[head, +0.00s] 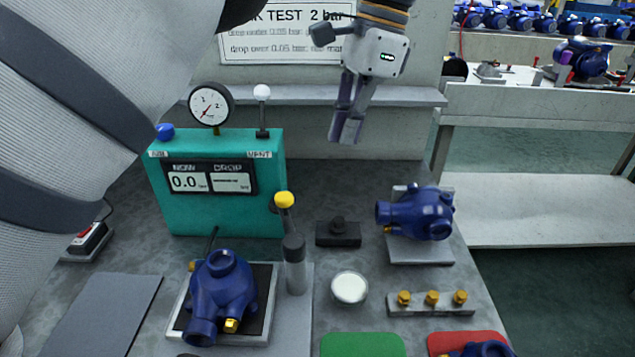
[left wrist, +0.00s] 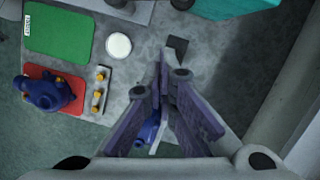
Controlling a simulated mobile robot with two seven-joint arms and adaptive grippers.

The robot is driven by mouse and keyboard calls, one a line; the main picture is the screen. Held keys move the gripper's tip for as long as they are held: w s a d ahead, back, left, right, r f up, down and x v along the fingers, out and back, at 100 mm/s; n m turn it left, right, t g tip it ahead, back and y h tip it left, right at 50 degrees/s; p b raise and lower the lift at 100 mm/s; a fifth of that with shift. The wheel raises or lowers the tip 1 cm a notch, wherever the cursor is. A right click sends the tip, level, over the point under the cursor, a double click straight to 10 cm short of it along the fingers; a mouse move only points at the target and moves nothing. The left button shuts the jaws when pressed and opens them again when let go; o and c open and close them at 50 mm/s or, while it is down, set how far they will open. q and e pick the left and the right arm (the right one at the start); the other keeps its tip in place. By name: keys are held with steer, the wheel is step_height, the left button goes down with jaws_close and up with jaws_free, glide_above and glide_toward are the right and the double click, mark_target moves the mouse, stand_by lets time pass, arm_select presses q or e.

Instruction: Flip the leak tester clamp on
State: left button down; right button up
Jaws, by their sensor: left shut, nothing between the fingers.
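The leak tester (head: 270,165) is a teal box with a dial gauge, a display reading 0.0 and a white-knobbed lever marked VENT. In front of its right side stands a grey cylinder (head: 294,265) with a yellow knob (head: 284,200) above it, apparently the clamp. Left of it, a blue pump housing (head: 222,285) sits on a test plate. My left gripper (head: 345,132) is shut and empty, high above the back of the bench, right of the tester and apart from the knob. Its fingers (left wrist: 168,75) also show in the left wrist view. My right gripper is out of view.
A second blue housing (head: 420,213) stands on a stand at the right. Near it are a black block (head: 338,233), a white dish (head: 349,288) and a rack (head: 432,308) with brass fittings. Green (head: 362,345) and red mats lie at the front. A shelf (head: 310,95) runs behind.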

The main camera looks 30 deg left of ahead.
mark_target(282, 211)
arm_select(q)
steer(key=s+a+f+p, duration=0.1)
steer(key=s+a+f, duration=0.1)
steer(key=f, duration=0.3)
steer(key=s+a+f+p, duration=0.1)
steer(key=s+a+f, duration=0.1)
steer(key=f, duration=0.4)
steer(key=shift+s+a, duration=0.2)
steer(key=shift+a, duration=0.1)
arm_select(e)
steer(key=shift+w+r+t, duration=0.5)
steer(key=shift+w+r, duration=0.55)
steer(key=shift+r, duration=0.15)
